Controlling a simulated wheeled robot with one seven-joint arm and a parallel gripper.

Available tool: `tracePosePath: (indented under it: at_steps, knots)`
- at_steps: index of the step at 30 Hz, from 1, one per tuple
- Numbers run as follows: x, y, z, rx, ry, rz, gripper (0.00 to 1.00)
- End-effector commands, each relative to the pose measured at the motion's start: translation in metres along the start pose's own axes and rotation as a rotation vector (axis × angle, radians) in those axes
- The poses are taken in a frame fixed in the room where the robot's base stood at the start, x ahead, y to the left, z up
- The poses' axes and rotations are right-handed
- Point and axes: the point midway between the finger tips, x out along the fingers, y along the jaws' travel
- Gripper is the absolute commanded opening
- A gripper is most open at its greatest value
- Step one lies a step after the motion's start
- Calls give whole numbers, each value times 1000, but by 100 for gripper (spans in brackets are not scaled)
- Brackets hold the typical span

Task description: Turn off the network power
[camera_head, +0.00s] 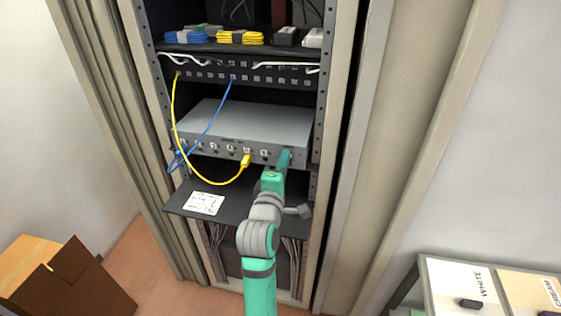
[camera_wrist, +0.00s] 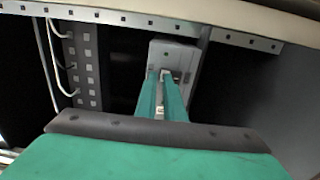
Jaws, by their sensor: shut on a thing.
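The grey network unit (camera_head: 255,120) sits on a shelf in the open rack, with a row of ports along its front face. A yellow cable (camera_head: 215,182) plugs into that face, and a blue cable (camera_head: 210,125) hangs at its left. My gripper (camera_head: 286,157) reaches the right end of the front face. In the wrist view, its teal fingers (camera_wrist: 163,80) are shut on a small pale part (camera_wrist: 164,75), perhaps a switch, at a grey housing (camera_wrist: 174,54). The fingers hide most of that part, so its position cannot be told.
A black shelf (camera_head: 240,196) with a white card (camera_head: 204,203) lies below the unit. A patch panel (camera_head: 245,76) is above it. Rack posts (camera_head: 322,120) stand close at the right. A cardboard box (camera_head: 70,285) and labelled boxes (camera_head: 455,285) stand outside.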

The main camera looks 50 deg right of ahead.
Motion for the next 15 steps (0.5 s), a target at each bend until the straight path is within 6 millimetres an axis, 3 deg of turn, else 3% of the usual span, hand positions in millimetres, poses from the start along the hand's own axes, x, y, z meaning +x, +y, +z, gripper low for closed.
tracePosePath:
  at_steps: [5,15]
  knots:
    - [-22,7,-2,2,-1,8,0]
    - [-95,17,-11,0,13,6,0]
